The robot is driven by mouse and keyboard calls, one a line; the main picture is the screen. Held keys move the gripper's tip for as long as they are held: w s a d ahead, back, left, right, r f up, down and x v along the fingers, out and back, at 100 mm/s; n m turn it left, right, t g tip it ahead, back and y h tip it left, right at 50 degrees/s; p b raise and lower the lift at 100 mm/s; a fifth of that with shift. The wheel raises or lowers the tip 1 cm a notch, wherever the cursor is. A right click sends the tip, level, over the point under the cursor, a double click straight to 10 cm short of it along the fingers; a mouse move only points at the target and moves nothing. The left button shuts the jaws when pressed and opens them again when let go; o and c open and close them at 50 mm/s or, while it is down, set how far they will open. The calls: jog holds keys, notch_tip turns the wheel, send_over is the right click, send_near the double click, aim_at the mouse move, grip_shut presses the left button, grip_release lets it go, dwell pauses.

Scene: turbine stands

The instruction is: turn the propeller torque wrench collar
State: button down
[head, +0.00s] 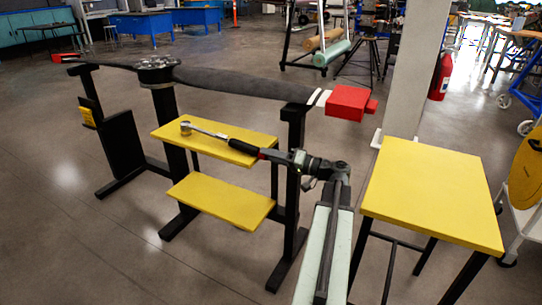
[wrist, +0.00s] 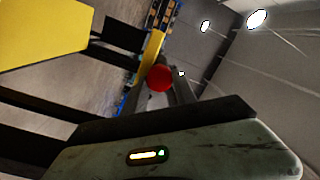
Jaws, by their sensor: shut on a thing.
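The torque wrench (head: 208,132) has a round brass-coloured head, a silver shaft and a black handle with a red end. It extends over the upper yellow shelf (head: 215,143); I cannot tell whether it touches the shelf. My gripper (head: 266,154) is shut on the handle's red end, the collar. In the wrist view a round red end (wrist: 159,78) shows between my gripper's fingers (wrist: 162,68); the rest of the wrench is hidden there. The dark propeller (head: 235,82) lies level across the black stand, its metal hub (head: 157,65) up and left of the wrench.
A lower yellow shelf (head: 220,200) sits beneath the upper one. A red block (head: 348,103) is at the propeller's right tip. A yellow-topped table (head: 433,190) stands right of my arm, near a pale post (head: 404,75). Floor at front left is clear.

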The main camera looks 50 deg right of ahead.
jog(key=shift+f+m+t+b, duration=0.2)
jog(key=shift+m+b, duration=0.3)
jog(key=shift+m, duration=2.15)
jog(key=shift+f+m+t+b, duration=0.1)
jog(key=shift+m+t+b, duration=0.3)
jog(key=shift+m, duration=2.3)
jog(key=shift+f+m+t+b, duration=0.1)
jog(key=shift+m+b, duration=0.55)
jog(key=shift+m, duration=2)
jog(key=c, duration=1)
grip_release()
